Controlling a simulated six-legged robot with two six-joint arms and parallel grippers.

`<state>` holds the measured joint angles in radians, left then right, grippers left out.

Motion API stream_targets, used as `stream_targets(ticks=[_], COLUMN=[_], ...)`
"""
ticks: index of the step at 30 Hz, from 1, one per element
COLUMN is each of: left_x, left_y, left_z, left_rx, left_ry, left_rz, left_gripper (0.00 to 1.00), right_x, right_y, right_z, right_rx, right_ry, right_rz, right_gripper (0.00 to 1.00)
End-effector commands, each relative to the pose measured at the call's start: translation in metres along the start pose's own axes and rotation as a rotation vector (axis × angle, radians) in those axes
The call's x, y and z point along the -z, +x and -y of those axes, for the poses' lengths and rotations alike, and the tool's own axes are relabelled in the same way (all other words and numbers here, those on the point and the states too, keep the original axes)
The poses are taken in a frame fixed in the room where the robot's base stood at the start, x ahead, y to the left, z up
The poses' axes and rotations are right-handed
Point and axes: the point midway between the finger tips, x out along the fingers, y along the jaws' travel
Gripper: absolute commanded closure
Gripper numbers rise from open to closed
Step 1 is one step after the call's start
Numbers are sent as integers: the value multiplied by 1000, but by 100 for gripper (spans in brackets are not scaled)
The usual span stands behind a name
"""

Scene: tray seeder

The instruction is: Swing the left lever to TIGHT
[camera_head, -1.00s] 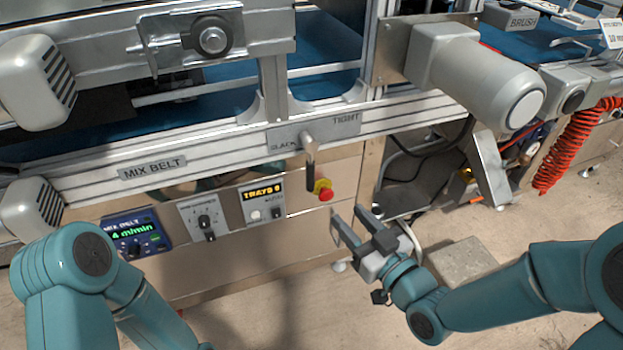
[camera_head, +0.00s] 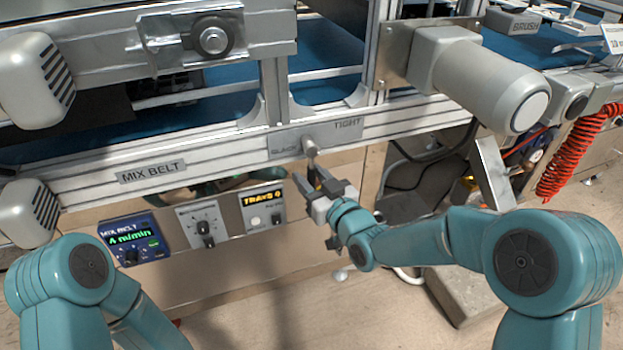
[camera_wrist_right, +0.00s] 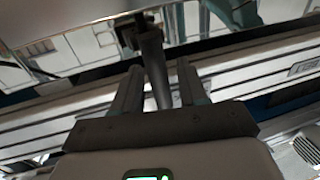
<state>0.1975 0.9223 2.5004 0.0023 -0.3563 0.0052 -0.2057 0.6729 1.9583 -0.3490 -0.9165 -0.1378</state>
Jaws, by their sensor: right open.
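The lever (camera_head: 310,147) is a short metal handle on a plate (camera_head: 290,140) marked SLACK on the left and TIGHT on the right. It hangs roughly straight down, between the two words. My right gripper (camera_head: 318,180) is open at the lever's lower end. In the right wrist view the dark lever (camera_wrist_right: 153,60) runs between the two open fingers (camera_wrist_right: 157,85), with no clear grip on it. The lever's lower end is hidden by the gripper in the head view. My left arm shows at the lower left, but its gripper is out of view.
A mix belt display (camera_head: 133,238), a knob panel (camera_head: 204,223) and a TRAYS panel (camera_head: 263,209) sit left of the gripper on the machine front. A grey motor (camera_head: 480,80) juts out at upper right. A red coiled hose (camera_head: 565,160) hangs at far right.

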Motion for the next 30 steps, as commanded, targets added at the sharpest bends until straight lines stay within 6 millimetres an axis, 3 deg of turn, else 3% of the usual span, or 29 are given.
stream_targets(ticks=[4, 6, 8, 20, 30], left_x=[0, 0, 0, 1, 10], left_y=[0, 0, 0, 6, 24], left_z=[0, 0, 0, 3, 10], left_rx=[0, 0, 0, 0, 0], left_ry=[0, 0, 0, -2, -5], left_rz=[0, 0, 0, -3, -29], left_gripper=[57, 57, 57, 57, 57], right_x=[0, 0, 0, -2, 0], right_y=[0, 0, 0, -1, -5], right_z=[0, 0, 0, -4, -22], right_rx=[0, 0, 0, -1, -2], right_ry=[0, 0, 0, -52, -279], right_rz=[0, 1, 1, 11, 55], right_gripper=[61, 84, 100, 100, 100])
